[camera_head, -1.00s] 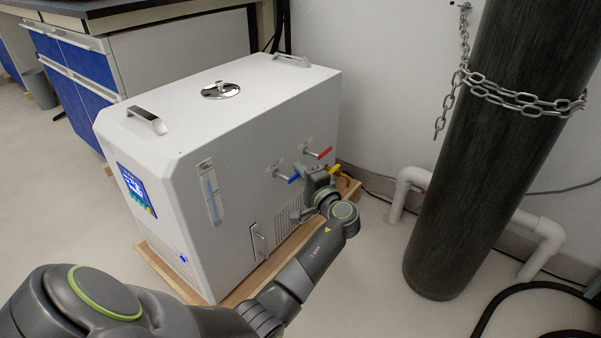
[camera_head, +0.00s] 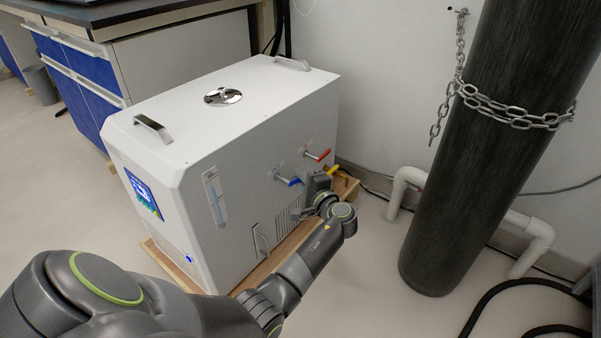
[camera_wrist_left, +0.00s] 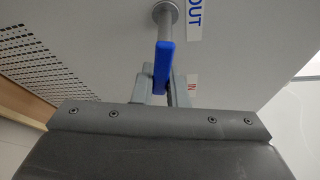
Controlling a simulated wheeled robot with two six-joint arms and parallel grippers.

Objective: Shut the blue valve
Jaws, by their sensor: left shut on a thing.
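The blue valve (camera_head: 293,181) is a blue lever on a metal stem on the side of the white machine (camera_head: 245,135). In the left wrist view the blue lever (camera_wrist_left: 164,62) hangs from its round stem mount, beside the "OUT" label. My left gripper (camera_head: 301,182) is at the valve. In the left wrist view its two fingers (camera_wrist_left: 160,88) are shut on the lower end of the lever, one on each side. In the head view the gripper body partly covers this spot. My right gripper is not in view.
A red-handled valve (camera_head: 323,155) sits just above and a yellow handle (camera_head: 332,170) shows just behind the gripper. A dark gas cylinder (camera_head: 485,150) with a chain stands to the right, before white pipes (camera_head: 535,240). Some floor between machine and cylinder is clear.

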